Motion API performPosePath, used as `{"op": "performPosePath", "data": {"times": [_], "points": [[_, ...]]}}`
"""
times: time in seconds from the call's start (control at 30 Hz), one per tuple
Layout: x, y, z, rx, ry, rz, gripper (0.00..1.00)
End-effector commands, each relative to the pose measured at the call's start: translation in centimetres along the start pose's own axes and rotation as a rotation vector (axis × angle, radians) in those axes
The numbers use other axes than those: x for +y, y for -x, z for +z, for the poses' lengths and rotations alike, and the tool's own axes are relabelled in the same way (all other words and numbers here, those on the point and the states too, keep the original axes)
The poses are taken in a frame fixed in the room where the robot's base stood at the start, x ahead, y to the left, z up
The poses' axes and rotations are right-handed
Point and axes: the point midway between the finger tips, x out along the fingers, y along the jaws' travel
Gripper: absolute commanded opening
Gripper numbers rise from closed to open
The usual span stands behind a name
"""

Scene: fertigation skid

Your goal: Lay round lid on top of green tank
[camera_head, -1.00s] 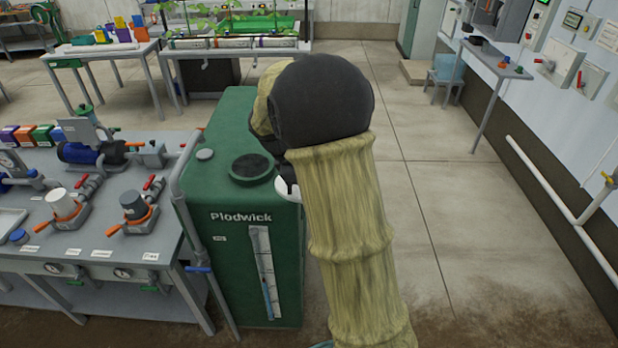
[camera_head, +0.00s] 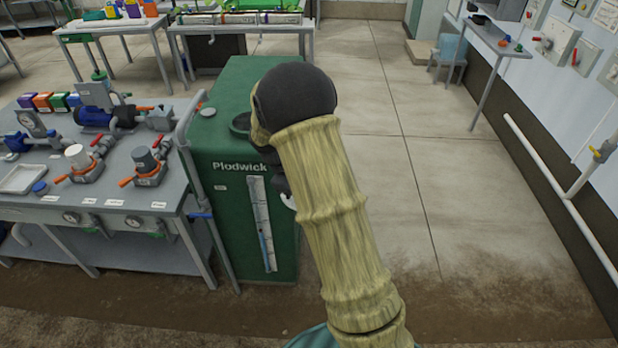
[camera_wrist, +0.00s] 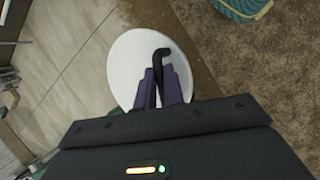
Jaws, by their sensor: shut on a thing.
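The round lid (camera_wrist: 125,70) is a white disc with a black bent handle (camera_wrist: 162,60). In the wrist view my gripper (camera_wrist: 163,80) is shut on this handle, with the disc beyond the fingers. In the head view my arm hides most of the gripper and lid; a white sliver of lid (camera_head: 289,201) shows in front of the tank's right side, below its top.
A grey bench (camera_head: 110,205) with pumps and valves adjoins the tank on the left, with a grey pipe (camera_head: 184,150) between. Open concrete floor (camera_head: 400,190) lies to the right, and brown soil in front.

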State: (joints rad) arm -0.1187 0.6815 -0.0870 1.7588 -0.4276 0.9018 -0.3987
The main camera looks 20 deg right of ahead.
Motion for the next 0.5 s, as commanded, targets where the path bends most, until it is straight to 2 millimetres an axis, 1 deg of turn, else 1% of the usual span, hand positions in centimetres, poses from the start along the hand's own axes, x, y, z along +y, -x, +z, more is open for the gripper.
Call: {"op": "performPosePath", "data": {"times": [0.03, 0.17, 0.27, 0.37, 0.5], "points": [[-0.5, -0.9, -0.5, -0.008, -0.026, -0.014, 0.00], [-1.6, -3.1, -1.6, -0.026, -0.108, -0.048, 0.00], [-2.8, -5.1, -2.7, -0.042, -0.186, -0.079, 0.00], [-4.4, -7.7, -3.7, -0.067, -0.283, -0.119, 0.00], [-7.3, -12.1, -5.2, -0.115, -0.457, -0.184, 0.00]]}}
